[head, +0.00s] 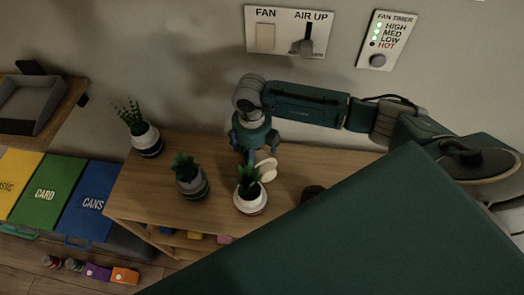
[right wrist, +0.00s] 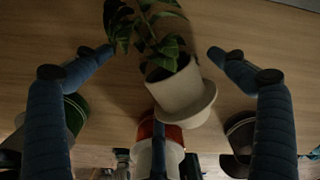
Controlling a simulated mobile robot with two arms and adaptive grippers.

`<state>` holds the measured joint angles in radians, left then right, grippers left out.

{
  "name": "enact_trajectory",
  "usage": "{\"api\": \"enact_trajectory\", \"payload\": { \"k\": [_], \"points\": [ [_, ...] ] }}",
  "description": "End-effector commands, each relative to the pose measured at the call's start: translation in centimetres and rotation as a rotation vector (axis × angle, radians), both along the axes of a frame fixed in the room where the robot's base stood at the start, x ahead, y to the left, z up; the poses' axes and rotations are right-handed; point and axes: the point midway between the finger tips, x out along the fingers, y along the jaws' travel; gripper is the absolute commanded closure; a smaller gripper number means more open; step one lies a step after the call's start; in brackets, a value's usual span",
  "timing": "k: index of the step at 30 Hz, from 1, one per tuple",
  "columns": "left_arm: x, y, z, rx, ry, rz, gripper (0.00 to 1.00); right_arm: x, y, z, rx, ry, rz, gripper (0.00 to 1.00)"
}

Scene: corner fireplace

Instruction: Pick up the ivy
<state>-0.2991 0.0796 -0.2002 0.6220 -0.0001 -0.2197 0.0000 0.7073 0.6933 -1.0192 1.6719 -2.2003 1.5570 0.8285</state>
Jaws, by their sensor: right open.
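A leafy plant in a cream pot with a wide saucer-like base, which looks like the ivy, is in the right wrist view (right wrist: 180,92). Its leaves reach toward the top of that view. In the head view only part of its cream pot (head: 267,168) shows, under my right gripper (head: 254,152); the gripper hides the rest. My right gripper is open, with its fingertips apart on either side of the plant in the right wrist view (right wrist: 162,54). I cannot tell whether either finger touches it. My left gripper is not in view.
On the wooden shelf top (head: 220,150) stand a spiky plant in a white pot (head: 251,203) close in front, a succulent in a grey pot (head: 193,187) and a tall plant (head: 147,139) at left. A dark round thing (head: 312,193) is at right. The wall is behind.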

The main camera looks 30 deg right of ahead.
Motion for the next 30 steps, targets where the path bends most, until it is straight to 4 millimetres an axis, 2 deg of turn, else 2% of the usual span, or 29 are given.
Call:
{"api": "enact_trajectory", "payload": {
  "k": [8, 10, 14, 15, 25, 30],
  "points": [
    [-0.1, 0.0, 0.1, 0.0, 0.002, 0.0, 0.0, 0.0, 0.0, -0.6, 0.0, 0.0, 0.001, 0.05],
    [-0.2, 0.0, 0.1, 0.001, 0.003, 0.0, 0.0, 0.0, 0.0, -0.6, 0.0, 0.0, 0.0, 0.14],
    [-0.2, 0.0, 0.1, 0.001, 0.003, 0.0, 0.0, 0.0, 0.0, -0.6, -0.001, 0.0, 0.0, 0.4],
    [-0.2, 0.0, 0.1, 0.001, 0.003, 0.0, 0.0, 0.0, 0.0, -0.6, -0.001, 0.0, 0.0, 0.44],
    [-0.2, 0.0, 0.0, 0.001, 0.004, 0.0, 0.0, 0.0, 0.0, -0.4, 0.0, -0.001, 0.0, 0.47],
    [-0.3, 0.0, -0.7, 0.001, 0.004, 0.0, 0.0, 0.2, 0.0, 1.4, 0.002, -0.006, 0.002, 0.47]
  ]
}}
